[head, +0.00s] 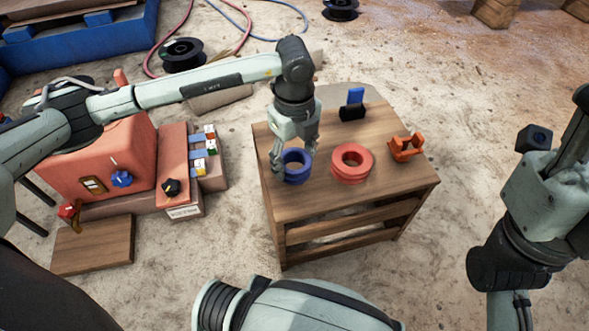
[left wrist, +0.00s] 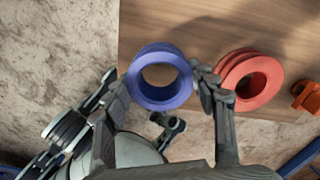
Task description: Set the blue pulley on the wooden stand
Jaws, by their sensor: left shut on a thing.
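The blue pulley (head: 297,166) is a grooved ring with an open centre. My left gripper (head: 294,157) is shut on it from above, over the near left part of the wooden stand's top (head: 300,204). In the left wrist view the blue pulley (left wrist: 160,77) lies between the two fingers (left wrist: 160,88), overlapping the stand's left edge. I cannot tell whether it touches the wood. My right arm is at the right edge of the head view; its fingers do not show clearly.
On the stand are a red pulley (head: 352,163) close right of the blue one, an orange bracket (head: 405,147), and a black-and-blue part (head: 353,105) at the back. A red machine (head: 103,157) and a wooden board (head: 93,246) are to the left.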

